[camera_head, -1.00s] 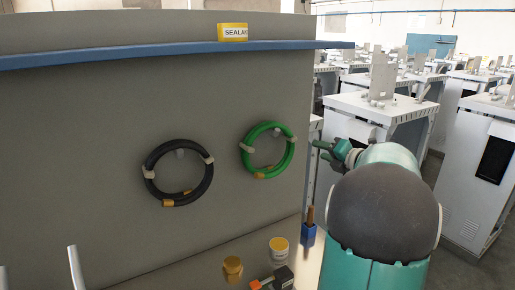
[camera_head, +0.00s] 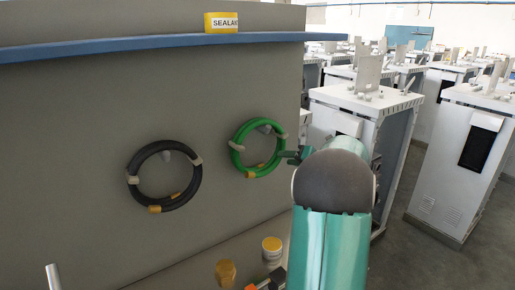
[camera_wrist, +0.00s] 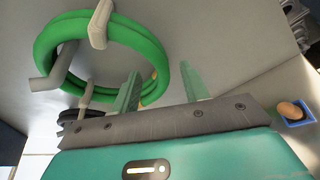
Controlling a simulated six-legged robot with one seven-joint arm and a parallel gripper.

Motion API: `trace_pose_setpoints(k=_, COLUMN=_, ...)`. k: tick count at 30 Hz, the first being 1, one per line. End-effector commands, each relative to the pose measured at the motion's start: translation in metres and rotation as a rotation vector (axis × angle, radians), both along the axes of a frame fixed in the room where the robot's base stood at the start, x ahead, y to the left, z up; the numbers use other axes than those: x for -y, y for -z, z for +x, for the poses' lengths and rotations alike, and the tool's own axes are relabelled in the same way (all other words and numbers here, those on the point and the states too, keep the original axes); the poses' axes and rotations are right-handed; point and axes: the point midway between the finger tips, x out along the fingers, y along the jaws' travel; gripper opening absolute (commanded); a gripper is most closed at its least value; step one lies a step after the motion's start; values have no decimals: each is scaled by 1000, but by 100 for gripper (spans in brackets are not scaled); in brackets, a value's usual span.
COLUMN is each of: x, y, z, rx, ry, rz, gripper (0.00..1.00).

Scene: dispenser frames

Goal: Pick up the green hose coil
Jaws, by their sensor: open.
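The green hose coil (camera_head: 257,149) hangs on a peg on the grey panel, right of the black coil, with pale ties and a brass fitting. In the wrist view the green coil (camera_wrist: 151,50) is close ahead, at upper left. My gripper (camera_head: 293,156) is at the coil's right side in the head view, partly hidden by my arm. In the wrist view my gripper (camera_wrist: 163,88) is open, its two fingers apart. The left finger overlaps the lower right part of the ring; the right finger stands outside it. Whether they touch the hose I cannot tell. Nothing is held.
A black coil (camera_head: 134,180) hangs to the left. A blue shelf edge (camera_head: 120,46) with a yellow sealant box (camera_head: 221,23) runs above. Yellow-capped containers (camera_head: 272,248) stand on the bench below. White cabinets (camera_head: 345,130) stand to the right.

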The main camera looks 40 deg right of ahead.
Motion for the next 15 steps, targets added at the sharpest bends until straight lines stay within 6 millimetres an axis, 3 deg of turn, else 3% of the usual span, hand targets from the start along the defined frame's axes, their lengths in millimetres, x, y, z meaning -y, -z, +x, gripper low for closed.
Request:
trace_pose_setpoints(k=8, x=-5, y=7, z=23, rx=-1, ry=-2, rz=0, gripper=45)
trace_pose_setpoints(k=15, x=-11, y=18, z=57, rx=-1, ry=-2, rz=0, gripper=45)
